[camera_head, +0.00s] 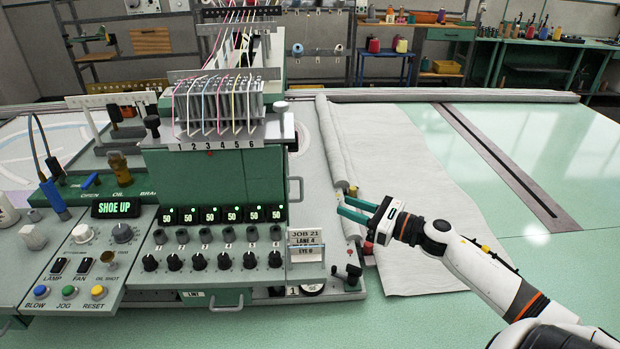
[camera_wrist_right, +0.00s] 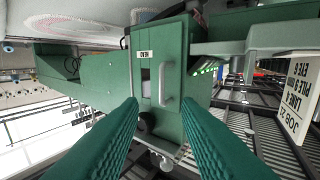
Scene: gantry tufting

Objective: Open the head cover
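The green head cover (camera_wrist_right: 173,62) is on the side of the machine head in the right wrist view. It bears a small white label (camera_wrist_right: 146,53) and a grey bar handle (camera_wrist_right: 166,86), and looks closed. In the head view the handle (camera_head: 296,190) sticks out from the right side of the green head (camera_head: 225,180); the cover's face is turned away there. My right gripper (camera_head: 355,210) is open and empty, to the right of the handle and apart from it. In the right wrist view the handle appears between its green fingers (camera_wrist_right: 160,103). My left gripper is out of view.
A control panel (camera_head: 90,255) with knobs and a "SHOE UP" display is at the left. A job card (camera_head: 305,245) stands in front of the head's right side. Pale cloth (camera_head: 425,180) with a rolled edge lies under my right arm. The green table (camera_head: 560,150) is clear farther right.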

